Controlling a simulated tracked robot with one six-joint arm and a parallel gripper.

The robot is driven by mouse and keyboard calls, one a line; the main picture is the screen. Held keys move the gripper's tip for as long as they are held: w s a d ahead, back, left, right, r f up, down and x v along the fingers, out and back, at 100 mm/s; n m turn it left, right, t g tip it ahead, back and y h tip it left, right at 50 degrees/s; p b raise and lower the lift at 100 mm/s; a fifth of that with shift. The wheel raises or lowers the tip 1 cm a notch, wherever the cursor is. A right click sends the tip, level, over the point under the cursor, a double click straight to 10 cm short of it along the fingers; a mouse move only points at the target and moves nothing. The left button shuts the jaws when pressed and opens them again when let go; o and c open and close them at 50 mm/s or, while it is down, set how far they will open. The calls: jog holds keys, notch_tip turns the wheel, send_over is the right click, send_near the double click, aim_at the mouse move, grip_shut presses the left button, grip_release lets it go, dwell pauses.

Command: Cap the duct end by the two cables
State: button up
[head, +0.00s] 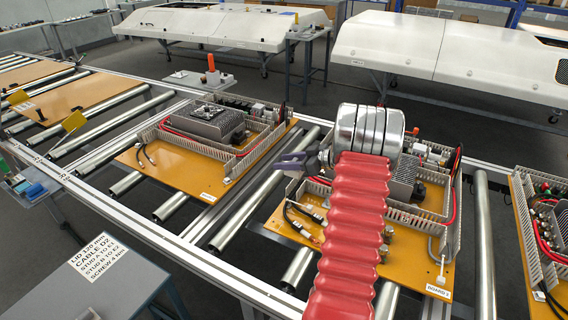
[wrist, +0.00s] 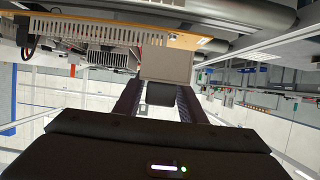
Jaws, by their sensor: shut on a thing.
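In the wrist view, my gripper (wrist: 163,88) is shut on a plain grey-beige block-like piece, probably the end cap (wrist: 166,64). Behind it and to its left is a slotted grey duct (wrist: 95,32), seen upside down; I cannot tell if the piece touches it. In the head view, my gripper (head: 290,164) is over the left edge of the middle board, and the held piece is not clear. Two dark cables (head: 298,222) lie at that board's front left, beside a grey slotted duct (head: 309,190). My arm hides much of the board.
A left board (head: 135,160) carries its own ducts, a grey unit and dark cable ends. Another board (head: 520,205) stands at the right edge. Rollers (head: 250,208) lie bare between the boards. A label card (head: 95,258) lies on a grey table at front left.

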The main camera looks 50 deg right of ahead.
jog(key=shift+w+f, duration=0.1)
jog(key=shift+f, duration=2.8)
jog(key=shift+f, duration=2)
jog(key=o, duration=1.1)
jog(key=v, duration=1.3)
jog(key=shift+s+d, duration=0.15)
jog(key=shift+s, duration=0.25)
